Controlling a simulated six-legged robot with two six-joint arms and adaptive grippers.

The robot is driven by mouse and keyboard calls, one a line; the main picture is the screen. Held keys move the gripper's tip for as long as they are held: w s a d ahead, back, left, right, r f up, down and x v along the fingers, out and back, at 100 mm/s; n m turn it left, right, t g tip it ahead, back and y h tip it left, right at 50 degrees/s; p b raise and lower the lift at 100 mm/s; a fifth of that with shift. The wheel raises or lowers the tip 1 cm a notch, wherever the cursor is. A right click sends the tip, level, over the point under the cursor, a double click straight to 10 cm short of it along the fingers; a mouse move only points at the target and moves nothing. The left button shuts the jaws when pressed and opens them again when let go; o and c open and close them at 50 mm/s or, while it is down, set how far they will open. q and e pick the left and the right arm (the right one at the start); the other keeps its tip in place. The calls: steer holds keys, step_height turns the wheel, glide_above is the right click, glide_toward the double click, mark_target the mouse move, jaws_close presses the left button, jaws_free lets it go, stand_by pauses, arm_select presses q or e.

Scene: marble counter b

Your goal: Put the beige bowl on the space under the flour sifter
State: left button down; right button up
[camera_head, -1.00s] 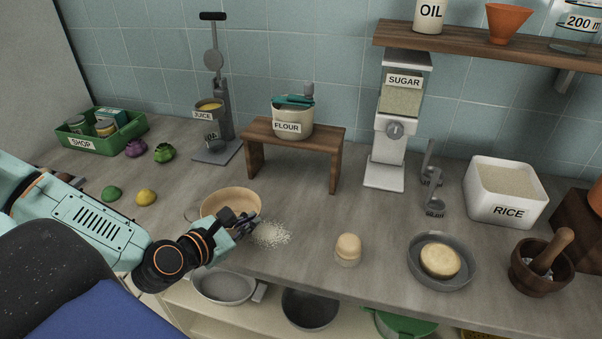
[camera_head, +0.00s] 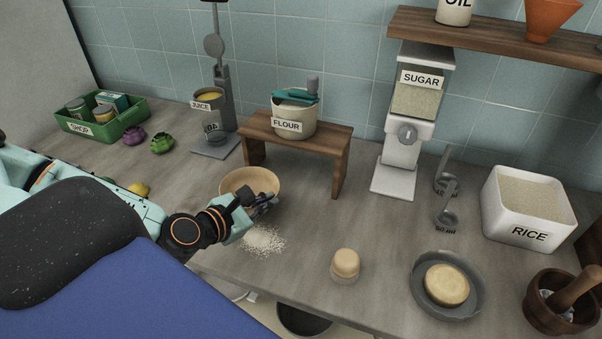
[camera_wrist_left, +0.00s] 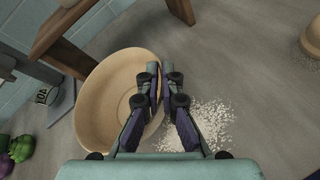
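The beige bowl (camera_head: 236,181) is upright in front of the wooden stand's left leg, outside the space under it. The flour sifter (camera_head: 296,115), a cream container labelled FLOUR with a teal top, stands on the wooden stand (camera_head: 338,150). The space under the stand looks empty. My left gripper (camera_head: 268,200) is at the bowl's right front edge. In the left wrist view, its fingers (camera_wrist_left: 160,72) are closed together on the right rim of the bowl (camera_wrist_left: 95,100), one inside and one outside. I cannot tell whether the bowl is clear of the counter. My right gripper is out of view.
Spilled white grains (camera_head: 263,241) lie in front of the bowl. A juice press (camera_head: 214,135) stands left of the stand, and a sugar dispenser (camera_head: 402,140) stands right of it. A small beige-topped jar (camera_head: 345,264) is at the front. Counter between jar and stand is clear.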

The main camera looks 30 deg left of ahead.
arm_select(q)
steer(key=shift+w+d+b, duration=0.15)
steer(key=shift+w+b, duration=0.2)
steer(key=shift+w, duration=0.05)
steer(key=w+b, duration=0.6)
steer(key=shift+w+f, duration=0.15)
steer(key=shift+w, duration=0.05)
steer(key=w+b, duration=0.1)
steer(key=w, duration=0.2)
steer(key=w+b, duration=0.1)
steer(key=w, duration=0.2)
steer(key=w+b, duration=0.1)
steer(key=w, duration=0.3)
steer(key=shift+d+r, duration=0.25)
steer(key=shift+d, duration=0.1)
steer(key=shift+w, duration=0.2)
step_height(320, 180, down, 3)
steer(key=shift+a+f, duration=0.1)
steer(key=shift+f, duration=0.15)
steer(key=shift+f+b, duration=0.1)
steer(key=shift+b, duration=0.25)
